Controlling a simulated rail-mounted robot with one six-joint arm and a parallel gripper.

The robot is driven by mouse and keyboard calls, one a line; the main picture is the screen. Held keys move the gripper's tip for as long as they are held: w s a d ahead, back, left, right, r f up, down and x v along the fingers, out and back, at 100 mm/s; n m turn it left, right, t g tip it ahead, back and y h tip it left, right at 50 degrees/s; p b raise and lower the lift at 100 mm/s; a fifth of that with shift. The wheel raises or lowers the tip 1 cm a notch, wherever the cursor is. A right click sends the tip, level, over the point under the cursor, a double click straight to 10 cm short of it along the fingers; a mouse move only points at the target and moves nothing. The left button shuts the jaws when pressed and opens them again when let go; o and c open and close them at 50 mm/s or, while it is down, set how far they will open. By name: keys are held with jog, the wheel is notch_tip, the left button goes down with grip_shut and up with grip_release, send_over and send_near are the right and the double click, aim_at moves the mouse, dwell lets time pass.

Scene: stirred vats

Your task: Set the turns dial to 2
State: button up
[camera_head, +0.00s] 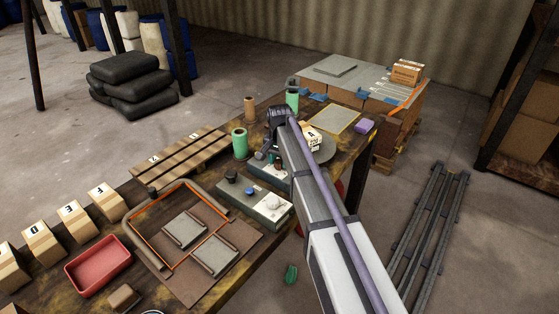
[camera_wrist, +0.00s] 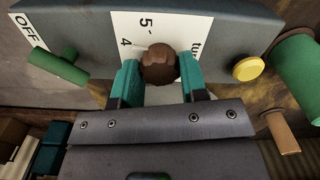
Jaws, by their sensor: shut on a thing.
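The turns dial has a brown round knob (camera_wrist: 160,62) on a white scale plate (camera_wrist: 128,24) in the wrist view. The numbers 4 and 5 and the start of the word "turns" show; the rest of the scale is hidden behind the knob and fingers. A thin pale line runs from the knob toward the space near 4 and 5; I cannot tell for sure that it is the pointer. My gripper (camera_wrist: 161,80) has its two teal fingers shut on the knob, one on each side. In the head view my arm hides most of the dial area.
On the same grey panel (camera_wrist: 232,28), a green lever (camera_wrist: 58,66) sits by an OFF label, and a yellow button (camera_wrist: 247,68) is right of the dial. A green cylinder (camera_wrist: 302,66) stands close on the right. A grey box (camera_head: 265,205) with knobs stands on the bench.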

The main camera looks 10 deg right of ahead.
jog(key=n, duration=0.8)
jog(key=shift+n, duration=0.4)
jog(key=n, duration=0.4)
jog(key=shift+n, duration=2.2)
jog(key=o, duration=0.9)
jog(key=shift+r, duration=0.1)
